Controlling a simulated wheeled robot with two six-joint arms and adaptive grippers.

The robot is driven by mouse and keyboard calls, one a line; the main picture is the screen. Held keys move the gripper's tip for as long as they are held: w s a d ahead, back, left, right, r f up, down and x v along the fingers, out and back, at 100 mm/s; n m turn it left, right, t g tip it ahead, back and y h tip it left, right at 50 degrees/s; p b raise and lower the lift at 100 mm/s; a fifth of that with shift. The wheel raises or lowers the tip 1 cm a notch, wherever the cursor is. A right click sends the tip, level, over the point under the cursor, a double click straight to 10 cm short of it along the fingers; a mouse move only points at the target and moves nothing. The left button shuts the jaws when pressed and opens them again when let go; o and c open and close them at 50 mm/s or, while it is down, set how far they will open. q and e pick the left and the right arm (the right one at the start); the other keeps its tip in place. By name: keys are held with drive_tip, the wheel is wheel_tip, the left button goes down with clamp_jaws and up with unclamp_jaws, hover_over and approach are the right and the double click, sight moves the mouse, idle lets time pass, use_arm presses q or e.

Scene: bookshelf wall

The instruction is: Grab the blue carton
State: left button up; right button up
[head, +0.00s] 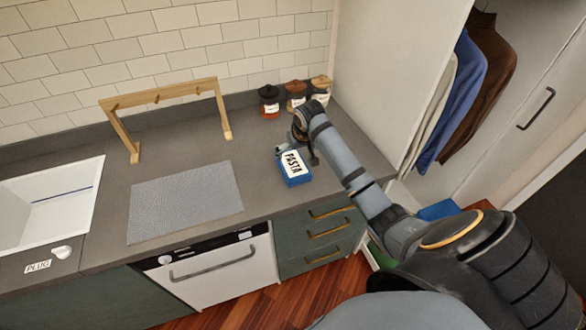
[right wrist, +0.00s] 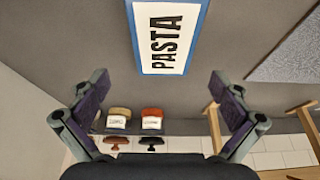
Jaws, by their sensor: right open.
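The blue carton (head: 296,181) has a white label reading PASTA and lies on the grey counter, near its front edge. My right gripper (head: 298,149) is at the carton's far side in the head view and hides part of that end. In the right wrist view, the carton (right wrist: 190,66) is at the top, cut off by the frame edge. My right gripper (right wrist: 158,80) is open there, its fingers spread wider than the carton, with nothing between them. I cannot tell the exact height above the counter. My left gripper is not in view.
Several labelled jars (head: 269,101) stand behind at the wall. A wooden rack (head: 158,96) stands left, behind a grey mat (head: 185,202). A white sink (head: 48,208) is at far left. A tall white panel (head: 385,70) bounds the counter's right end. Counter around the carton is clear.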

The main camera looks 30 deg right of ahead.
sight(292, 161)
drive_tip(key=shift+x, duration=1.15)
drive_tip(key=shift+w+f, duration=0.15)
drive_tip(key=x, duration=0.1)
drive_tip(key=p+x, duration=0.1)
drive_tip(key=x, duration=0.2)
drive_tip(key=shift+a+p, duration=0.3)
drive_tip(key=shift+p, duration=0.05)
drive_tip(key=shift+f, duration=0.4)
drive_tip(key=shift+d, duration=0.1)
drive_tip(key=shift+f, duration=0.25)
drive_tip(key=c, duration=1.1)
